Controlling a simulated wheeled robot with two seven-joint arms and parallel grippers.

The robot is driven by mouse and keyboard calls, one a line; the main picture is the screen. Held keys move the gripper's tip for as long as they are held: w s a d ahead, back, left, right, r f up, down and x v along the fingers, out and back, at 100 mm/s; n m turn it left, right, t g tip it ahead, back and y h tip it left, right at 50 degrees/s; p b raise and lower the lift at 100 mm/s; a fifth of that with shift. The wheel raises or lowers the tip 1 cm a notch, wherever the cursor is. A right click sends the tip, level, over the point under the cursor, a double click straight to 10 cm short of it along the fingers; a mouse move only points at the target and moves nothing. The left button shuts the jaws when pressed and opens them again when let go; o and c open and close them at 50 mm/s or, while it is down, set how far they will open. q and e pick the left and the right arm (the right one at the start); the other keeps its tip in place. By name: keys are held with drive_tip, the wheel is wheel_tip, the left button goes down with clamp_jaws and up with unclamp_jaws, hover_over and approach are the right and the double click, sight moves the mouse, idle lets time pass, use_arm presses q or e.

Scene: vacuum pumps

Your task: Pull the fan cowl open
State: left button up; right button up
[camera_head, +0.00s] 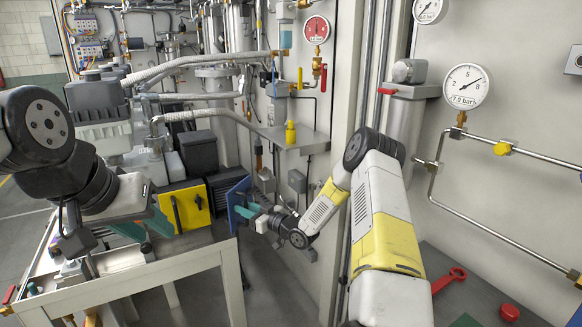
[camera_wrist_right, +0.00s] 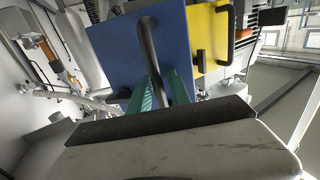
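A blue panel, which I take as the fan cowl (camera_head: 236,203), stands at an angle beside a yellow panel (camera_head: 185,209). In the right wrist view the blue panel (camera_wrist_right: 188,45) fills the upper middle and bears a dark bar handle (camera_wrist_right: 148,45). My right gripper (camera_head: 247,211) is at the blue panel's face. Its green fingers (camera_wrist_right: 163,82) lie on both sides of the handle and appear closed on it; the exact contact is partly hidden. My left gripper (camera_head: 147,226) is at the left above the bench, its teal fingers apart and empty.
A light-framed bench (camera_head: 190,262) stands below at left. A wall panel with a pressure gauge (camera_head: 466,86) and pipes is at right. A red wrench (camera_head: 449,281) and red knob (camera_head: 509,312) lie on a dark surface at lower right. Grey hoses (camera_head: 200,64) run above.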

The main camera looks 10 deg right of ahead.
drive_tip(key=s+m+t+h, duration=0.3)
drive_tip(key=s+h, duration=0.1)
drive_tip(key=s, duration=0.1)
drive_tip(key=s+d+r+g+h, duration=0.1)
drive_tip(key=d+r+g+h, duration=0.15)
drive_tip(key=r, duration=0.35)
drive_tip(key=s+d+r+g+h, duration=0.1)
drive_tip(key=d+r, duration=0.3)
drive_tip(key=r, duration=0.2)
drive_tip(key=s+d+r+m+g+h, duration=0.2)
drive_tip(key=s+d+r, duration=0.4)
drive_tip(key=s+r, duration=0.4)
drive_tip(key=shift+s+d+r+m+h, duration=0.35)
drive_tip(key=shift+m+h, duration=0.2)
drive_tip(key=shift+m, duration=0.15)
drive_tip(key=shift+g, duration=0.25)
